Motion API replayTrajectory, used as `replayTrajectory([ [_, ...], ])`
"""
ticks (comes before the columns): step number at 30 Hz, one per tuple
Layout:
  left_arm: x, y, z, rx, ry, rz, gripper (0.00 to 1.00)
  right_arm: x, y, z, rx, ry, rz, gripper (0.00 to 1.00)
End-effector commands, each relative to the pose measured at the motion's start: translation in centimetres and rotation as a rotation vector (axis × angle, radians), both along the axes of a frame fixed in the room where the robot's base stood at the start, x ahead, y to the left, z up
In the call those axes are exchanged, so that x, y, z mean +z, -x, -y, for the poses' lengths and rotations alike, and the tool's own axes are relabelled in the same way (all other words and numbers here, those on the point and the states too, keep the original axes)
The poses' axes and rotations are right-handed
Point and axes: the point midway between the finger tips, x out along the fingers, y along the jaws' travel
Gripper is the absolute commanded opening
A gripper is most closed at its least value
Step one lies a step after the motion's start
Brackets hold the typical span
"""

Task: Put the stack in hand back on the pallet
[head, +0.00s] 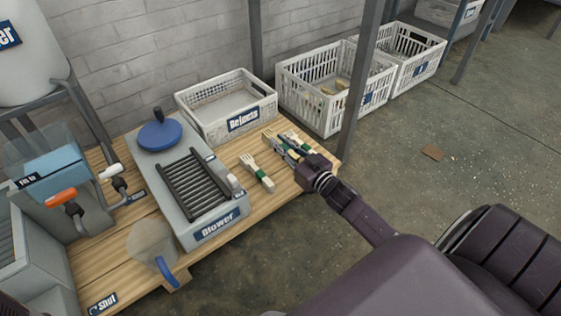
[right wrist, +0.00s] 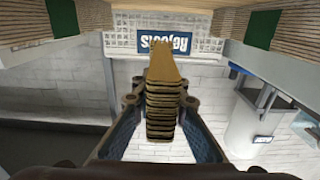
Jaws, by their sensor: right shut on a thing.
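My right gripper (head: 291,151) is shut on a stack of wooden forks (head: 272,140) at the right end of the slatted wooden top (head: 232,218), which looks like the pallet. In the right wrist view the held stack (right wrist: 162,95) stands between the two fingers (right wrist: 162,120). A fork stack with a green band (head: 257,171) lies left of the gripper, and another (head: 298,141) lies just beyond it. Whether the held stack touches the wood is unclear. My left gripper is not in view.
A white crate marked Rejects (head: 228,108) stands behind the stacks. A grey blower unit (head: 195,195) stands to the left, with a blue-handled scoop (head: 152,247) in front. A grey post (head: 359,85) rises beside the right end. More white crates (head: 335,90) stand on the floor behind.

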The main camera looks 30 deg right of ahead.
Motion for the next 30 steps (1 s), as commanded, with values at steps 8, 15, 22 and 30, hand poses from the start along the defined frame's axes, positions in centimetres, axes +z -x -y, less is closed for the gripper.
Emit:
replayTrajectory([
  [8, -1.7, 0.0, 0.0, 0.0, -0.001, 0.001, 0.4, -2.0, 0.0, 0.0, -0.001, -0.001, 0.0, 0.0],
  [15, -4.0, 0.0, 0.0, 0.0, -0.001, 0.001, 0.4, -4.8, 0.0, 0.0, 0.0, 0.0, 0.001, 0.0],
  [22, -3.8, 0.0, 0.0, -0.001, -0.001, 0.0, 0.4, -4.6, 0.0, 0.0, 0.0, 0.0, 0.001, 0.0],
  [30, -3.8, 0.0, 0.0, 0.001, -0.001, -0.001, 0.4, -4.9, 0.0, 0.0, 0.0, 0.0, 0.0, 0.26],
])
